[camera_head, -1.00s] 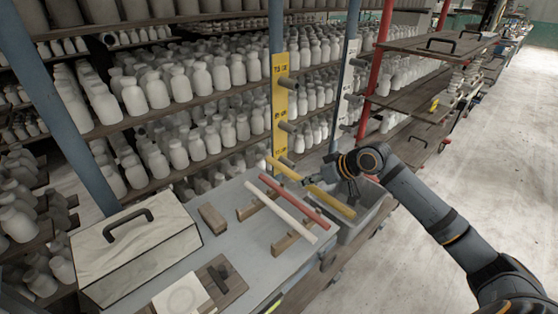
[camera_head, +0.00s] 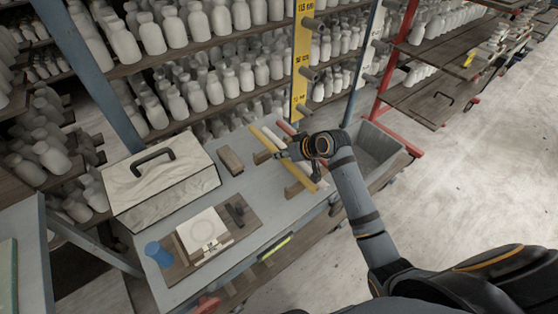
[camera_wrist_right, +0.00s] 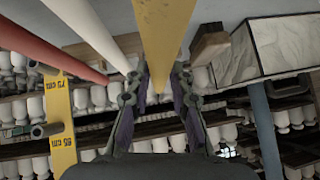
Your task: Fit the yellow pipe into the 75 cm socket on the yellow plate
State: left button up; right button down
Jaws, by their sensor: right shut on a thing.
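The yellow pipe (camera_head: 263,139) is slanted above the grey bench, on the left of the white pipe (camera_head: 270,131) and the red pipe (camera_head: 285,128). My right gripper (camera_head: 282,153) is shut on it; in the right wrist view the yellow pipe (camera_wrist_right: 163,40) runs between the fingers (camera_wrist_right: 158,92). The gripper hides part of the pipes in the head view. The upright yellow plate (camera_head: 303,50) stands behind the bench, with grey sockets one above another. Its 75 cm label is lowest, near the low socket (camera_head: 304,111). My left gripper is not in view.
Wooden blocks (camera_head: 230,161) and a marbled box with a handle (camera_head: 160,185) stand on the bench. A board with a white tile (camera_head: 204,232) and a blue cup (camera_head: 157,254) are nearer. A grey bin (camera_head: 368,158) is at the right. Shelves of white bottles (camera_head: 200,95) are behind.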

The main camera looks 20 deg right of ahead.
jog(key=shift+a+f, duration=0.15)
jog(key=f, duration=0.1)
jog(key=a+f, duration=0.1)
jog(key=shift+f+p, duration=0.3)
jog(key=shift+p, duration=0.05)
jog(key=shift+f+p, duration=0.1)
jog(key=shift+p, duration=0.6)
jog(key=shift+w+f, duration=0.1)
jog(key=shift+f, duration=0.2)
jog(key=shift+d+f, duration=0.1)
jog(key=shift+f, duration=0.2)
jog(key=c, duration=1.2)
grip_release()
